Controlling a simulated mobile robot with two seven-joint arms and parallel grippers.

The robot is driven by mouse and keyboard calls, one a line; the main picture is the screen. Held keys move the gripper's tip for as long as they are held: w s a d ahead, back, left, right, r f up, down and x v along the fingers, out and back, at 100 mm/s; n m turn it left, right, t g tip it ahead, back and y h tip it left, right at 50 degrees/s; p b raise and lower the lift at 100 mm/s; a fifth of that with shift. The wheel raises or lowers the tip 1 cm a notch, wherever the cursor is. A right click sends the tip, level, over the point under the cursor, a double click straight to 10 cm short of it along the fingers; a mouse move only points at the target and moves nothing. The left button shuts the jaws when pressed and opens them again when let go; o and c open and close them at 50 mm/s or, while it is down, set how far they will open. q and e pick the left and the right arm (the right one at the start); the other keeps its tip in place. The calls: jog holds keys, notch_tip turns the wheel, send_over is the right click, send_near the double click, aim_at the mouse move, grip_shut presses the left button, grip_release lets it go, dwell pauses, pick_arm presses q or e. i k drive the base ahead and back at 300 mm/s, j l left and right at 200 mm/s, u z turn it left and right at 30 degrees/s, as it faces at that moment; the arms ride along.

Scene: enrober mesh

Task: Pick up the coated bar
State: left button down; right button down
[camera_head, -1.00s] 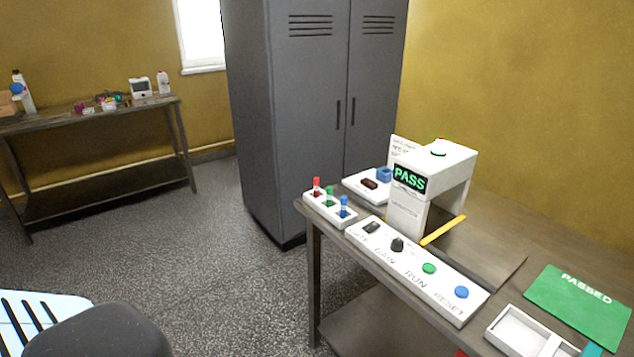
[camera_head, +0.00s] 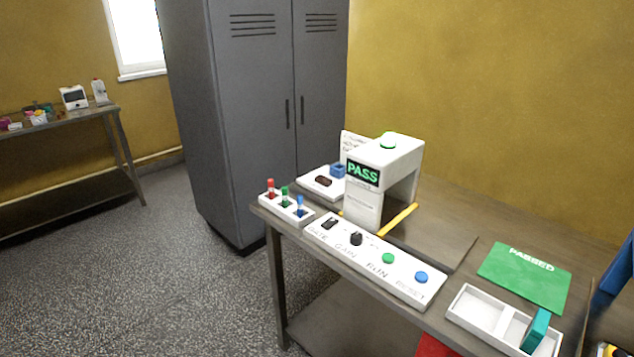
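The coated bar, a small dark brown block (camera_head: 323,181), lies on a white plate (camera_head: 309,188) at the back left of the table, beside a blue block (camera_head: 338,170). The white inspection machine (camera_head: 385,160) stands just right of it, with its screen showing PASS in green. Neither of my grippers is in view.
A control panel (camera_head: 404,285) with a knob and buttons lies along the table's front. A rack (camera_head: 286,211) holds red, green and blue items. A white divided tray (camera_head: 469,310), a teal block (camera_head: 536,330) and a green PASSED mat (camera_head: 525,277) are at right. Grey lockers (camera_head: 262,110) stand behind.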

aim_at(326, 181)
jog(key=z, duration=0.8)
jog(key=j+z, duration=0.75)
jog(key=z, duration=0.15)
jog(key=j+z, duration=0.25)
jog(key=j, duration=0.2)
jog(key=k+j+z, duration=0.1)
jog(key=j+z, duration=0.15)
jog(key=j, duration=0.2)
jog(key=k+j+z, duration=0.1)
jog(key=j, duration=0.2)
jog(key=k+j, duration=0.1)
jog(key=j, duration=0.2)
jog(key=j+z, duration=0.15)
jog(key=j, duration=0.15)
jog(key=k+j, duration=0.15)
jog(key=j, duration=0.25)
jog(key=k+j, duration=0.15)
jog(key=j, duration=0.2)
jog(key=k+j, duration=0.2)
jog(key=j, duration=0.2)
jog(key=k+j, duration=0.15)
jog(key=j, duration=0.2)
